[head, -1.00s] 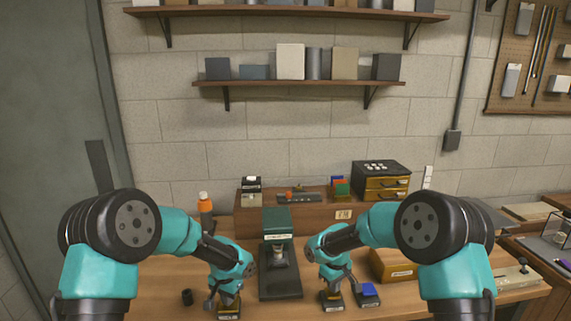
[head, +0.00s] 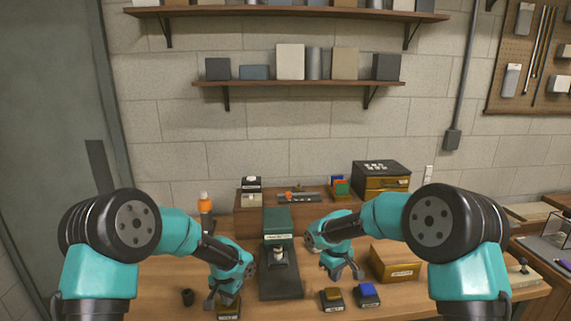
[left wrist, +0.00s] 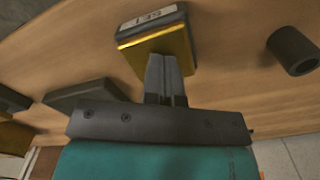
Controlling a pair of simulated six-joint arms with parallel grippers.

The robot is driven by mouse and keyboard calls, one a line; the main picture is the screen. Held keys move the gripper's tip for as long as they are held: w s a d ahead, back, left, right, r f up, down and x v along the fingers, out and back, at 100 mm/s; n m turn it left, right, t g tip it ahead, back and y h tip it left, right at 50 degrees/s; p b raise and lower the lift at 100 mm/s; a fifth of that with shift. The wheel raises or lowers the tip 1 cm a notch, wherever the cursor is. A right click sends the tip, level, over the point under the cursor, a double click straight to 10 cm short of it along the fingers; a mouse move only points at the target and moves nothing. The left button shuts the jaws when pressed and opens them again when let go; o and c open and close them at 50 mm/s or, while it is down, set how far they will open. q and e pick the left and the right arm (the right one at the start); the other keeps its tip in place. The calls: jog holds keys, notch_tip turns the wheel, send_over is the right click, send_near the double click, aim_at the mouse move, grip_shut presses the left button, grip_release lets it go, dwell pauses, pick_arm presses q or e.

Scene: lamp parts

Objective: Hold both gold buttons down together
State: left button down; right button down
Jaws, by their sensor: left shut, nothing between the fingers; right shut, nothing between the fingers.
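The left gold button (head: 228,307) sits on a dark base at the front of the bench, under my left gripper (head: 218,304). In the left wrist view, the shut fingers (left wrist: 166,72) meet the near edge of the gold button top (left wrist: 160,46); whether it is pressed down I cannot tell. The right gold button (head: 333,294) sits on its own dark base, its top uncovered. My right gripper (head: 346,275) is shut and empty, raised above and behind that button, apart from it.
A blue button (head: 368,289) stands just right of the right gold one. A dark green press-like device (head: 278,278) stands between the arms. A gold box (head: 396,265) lies to the right. A small black cylinder (head: 187,297) stands at left.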

pick_arm(q)
jog(key=shift+s+f, duration=0.1)
jog(key=shift+s, duration=0.05)
jog(key=shift+r, duration=3.6)
pick_arm(e)
jog(key=shift+f, duration=0.1)
